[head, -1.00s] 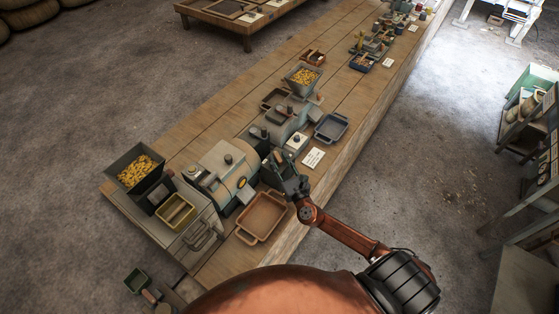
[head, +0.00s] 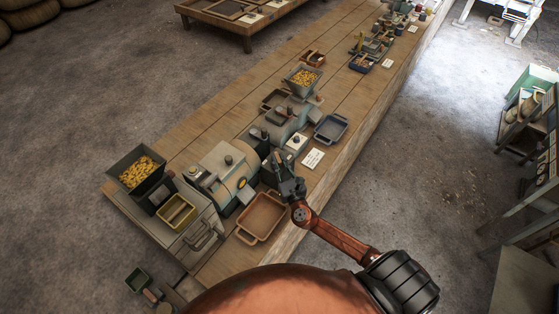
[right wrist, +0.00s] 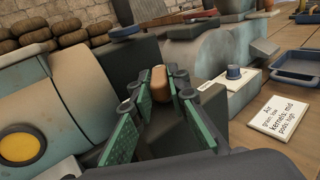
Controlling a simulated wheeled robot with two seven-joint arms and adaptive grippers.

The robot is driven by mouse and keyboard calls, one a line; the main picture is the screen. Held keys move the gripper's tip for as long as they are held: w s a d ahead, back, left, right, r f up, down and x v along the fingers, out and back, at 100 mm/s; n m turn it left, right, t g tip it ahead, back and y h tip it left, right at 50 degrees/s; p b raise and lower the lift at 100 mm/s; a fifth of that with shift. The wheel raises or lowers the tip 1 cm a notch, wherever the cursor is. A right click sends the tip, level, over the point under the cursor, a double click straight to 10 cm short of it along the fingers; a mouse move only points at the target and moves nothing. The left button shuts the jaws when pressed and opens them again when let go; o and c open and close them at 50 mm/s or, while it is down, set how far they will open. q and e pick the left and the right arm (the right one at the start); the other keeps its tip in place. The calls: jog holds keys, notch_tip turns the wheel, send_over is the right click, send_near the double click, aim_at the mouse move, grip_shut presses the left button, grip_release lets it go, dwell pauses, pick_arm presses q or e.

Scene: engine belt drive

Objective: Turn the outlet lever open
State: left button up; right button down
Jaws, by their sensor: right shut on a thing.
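The outlet lever shows as a brown rounded grip (right wrist: 160,84) between the green-padded fingers of my right gripper (right wrist: 158,110) in the right wrist view. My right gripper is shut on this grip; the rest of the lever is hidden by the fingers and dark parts. In the head view my right gripper (head: 282,168) is at the right end of the cream machine (head: 222,166), above the bench and just behind the orange tray (head: 262,216). My left gripper is not in view.
A blue-grey machine (head: 286,120) with a kernel-filled hopper (head: 303,90) stands behind. A control box with a blue knob (right wrist: 233,72), a printed card (head: 313,158) and a blue tray (head: 331,128) sit close by. The floor right of the bench is open.

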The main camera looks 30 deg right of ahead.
jog(key=h, duration=0.1)
jog(key=m+h+p, duration=0.1)
jog(key=m+g+h+p, duration=0.1)
jog(key=shift+w+a+r+h, duration=0.1)
jog(key=shift+a+r+h, duration=0.05)
jog(key=shift+a+h, duration=0.15)
jog(key=shift+m+g+h, duration=0.7)
jog(key=shift+m+h, duration=0.4)
jog(key=m+g+h, duration=0.2)
jog(key=h, duration=0.1)
jog(key=shift+w+a+f, duration=0.2)
jog(key=shift+w+m+g+h+b, duration=0.1)
jog(key=shift+m+g+h+b, duration=0.8)
jog(key=shift+m+g+h, duration=0.85)
jog(key=shift+r+g, duration=0.1)
jog(key=shift+g, duration=0.35)
